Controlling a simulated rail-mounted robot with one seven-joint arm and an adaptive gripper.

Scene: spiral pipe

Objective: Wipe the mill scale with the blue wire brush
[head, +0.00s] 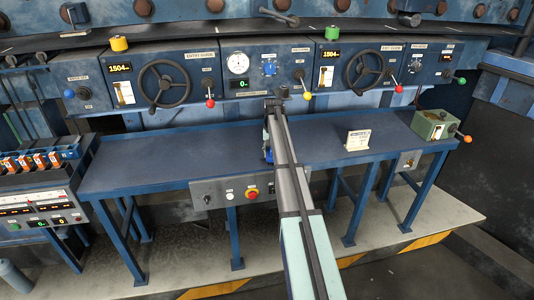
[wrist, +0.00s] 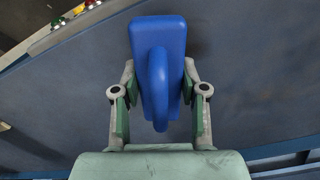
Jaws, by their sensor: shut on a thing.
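The blue wire brush (wrist: 158,65) is between the two fingers of my gripper (wrist: 160,97) in the wrist view. Its flat blue block and rounded handle face the camera, and its bristles are hidden. The gripper is shut on it, one finger on each side. The brush is over the dark blue bench top, and I cannot tell if it touches. In the head view my arm reaches to the middle of the bench (head: 140,165), and it largely hides the gripper there. I cannot make out the mill scale clearly; the bench top looks slightly darker beside the brush.
A white sign card (head: 358,140) and a green box with an orange knob (head: 433,124) stand on the bench's right part. A control panel with handwheels (head: 163,83) runs along the back. The left part of the bench is clear.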

